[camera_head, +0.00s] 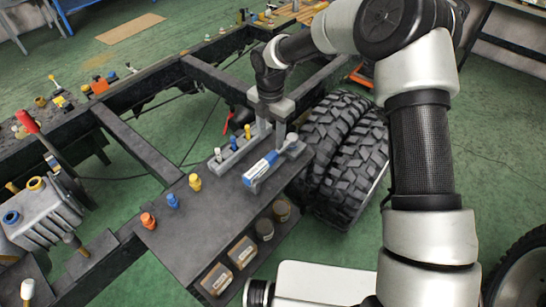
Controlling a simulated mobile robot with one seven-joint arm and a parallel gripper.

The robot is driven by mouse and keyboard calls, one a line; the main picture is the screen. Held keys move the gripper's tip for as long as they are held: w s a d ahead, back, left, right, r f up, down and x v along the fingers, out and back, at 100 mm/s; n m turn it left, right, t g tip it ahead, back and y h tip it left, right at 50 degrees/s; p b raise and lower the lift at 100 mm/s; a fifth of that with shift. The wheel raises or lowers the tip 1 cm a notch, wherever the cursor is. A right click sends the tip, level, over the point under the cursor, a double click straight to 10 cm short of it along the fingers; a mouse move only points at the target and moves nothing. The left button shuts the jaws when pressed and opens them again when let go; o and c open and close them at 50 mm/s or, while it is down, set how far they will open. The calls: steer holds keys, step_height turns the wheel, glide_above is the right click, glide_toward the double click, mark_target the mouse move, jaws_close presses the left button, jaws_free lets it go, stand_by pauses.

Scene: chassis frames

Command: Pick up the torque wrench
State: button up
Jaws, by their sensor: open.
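A long tool with a blue-and-white body and a grey end (262,170) lies on the dark plate (205,225) of the chassis, near its right edge. It looks like the torque wrench, but its fine detail is too small to be sure. My gripper (271,134) points down over the far right part of the plate, close to the grey end of this tool. Its fingers are apart, with nothing clearly held between them. Whether a finger touches the tool cannot be told from this view.
A grey rail (228,160) with small plugs lies just left of the tool. A yellow cap (195,182), a blue cap (172,200) and an orange cap (148,220) stand left on the plate. Large tyres (335,135) stand close on the right. Small boxes sit below the plate's front edge.

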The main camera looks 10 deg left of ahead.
mark_target(270, 156)
step_height(270, 156, down, 4)
steer(key=shift+r, duration=0.25)
steer(key=shift+s+f, duration=0.2)
steer(key=shift+f, duration=1.15)
steer(key=shift+s+f, duration=0.15)
steer(key=shift+f, duration=1.2)
steer(key=shift+c, duration=0.5)
steer(key=shift+r, duration=0.1)
jaws_close()
